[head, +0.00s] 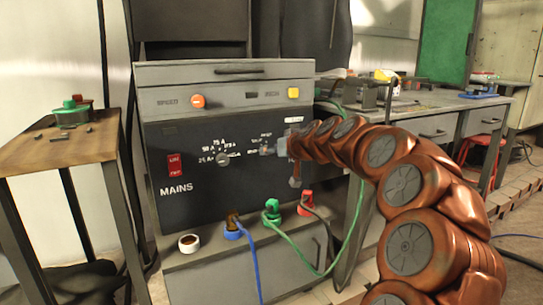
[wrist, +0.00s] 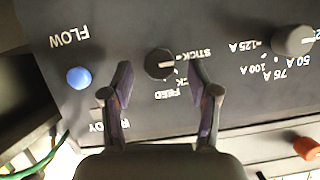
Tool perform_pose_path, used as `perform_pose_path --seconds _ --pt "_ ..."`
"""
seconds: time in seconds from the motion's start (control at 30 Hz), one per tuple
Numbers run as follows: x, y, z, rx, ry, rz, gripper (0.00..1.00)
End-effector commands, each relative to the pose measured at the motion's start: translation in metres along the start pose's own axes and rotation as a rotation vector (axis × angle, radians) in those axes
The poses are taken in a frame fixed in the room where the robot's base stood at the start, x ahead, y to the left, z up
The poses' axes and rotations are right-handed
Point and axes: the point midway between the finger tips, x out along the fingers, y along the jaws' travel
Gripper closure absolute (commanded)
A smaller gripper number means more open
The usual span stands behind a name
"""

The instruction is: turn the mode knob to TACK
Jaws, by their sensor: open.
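The mode knob (wrist: 159,64) is a dark round knob on the black front panel, seen upside down in the wrist view. Its pale pointer mark faces right, toward the STICK label (wrist: 193,54). A partly covered label ending in CK and the FEED label (wrist: 167,95) lie beside and below it. My gripper (wrist: 160,72) is open, with one finger to each side of the knob and gaps between. Contact does not show. In the head view my gripper (head: 272,148) is at the panel and largely hides the knob.
The larger amperage knob (wrist: 293,40) and a blue FLOW button (wrist: 78,78) flank the mode knob. The red MAINS switch (head: 174,165) is at the panel's left. Blue, green and red cable plugs (head: 272,210) stick out below. A wooden table (head: 60,152) stands left.

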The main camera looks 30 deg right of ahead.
Motion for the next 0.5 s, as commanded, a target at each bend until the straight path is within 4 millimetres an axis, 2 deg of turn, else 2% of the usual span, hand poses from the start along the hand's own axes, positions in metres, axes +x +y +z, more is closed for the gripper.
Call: perform_pose_path --seconds 0.2,0.5 --pt "0.017 0.001 -0.001 -0.002 0.004 0.003 0.4" --pt "0.023 0.0 -0.002 -0.001 0.002 0.001 0.4"
